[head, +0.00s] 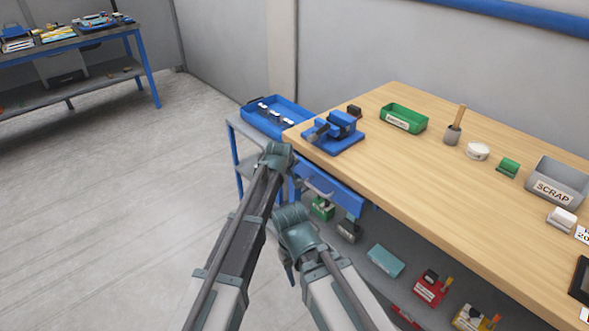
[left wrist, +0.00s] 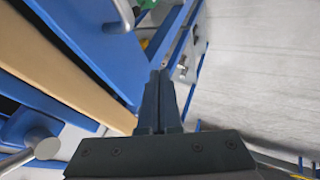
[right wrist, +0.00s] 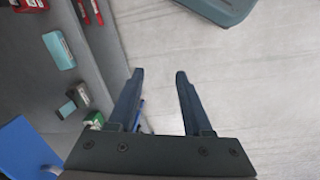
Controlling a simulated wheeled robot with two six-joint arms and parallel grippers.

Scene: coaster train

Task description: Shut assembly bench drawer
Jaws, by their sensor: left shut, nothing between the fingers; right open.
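The assembly bench (head: 450,170) has a wooden top, with a blue drawer (head: 345,197) under its near left edge. The drawer has a grey handle (head: 318,187); how far it stands out is hard to tell. In the left wrist view, a blue panel (left wrist: 75,35) and a grey bar handle (left wrist: 122,14) run beside the tan bench edge. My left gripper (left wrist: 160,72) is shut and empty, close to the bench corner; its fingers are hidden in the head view. My right gripper (right wrist: 159,73) is open and empty, pointing down over the floor in front of the bench.
A blue tray (head: 275,117) stands on a cart at the bench's left end. A blue fixture (head: 335,132), green bin (head: 403,117) and grey scrap bin (head: 556,184) are on the bench top. A lower shelf holds several items, including a teal box (head: 386,260). Floor at left is clear.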

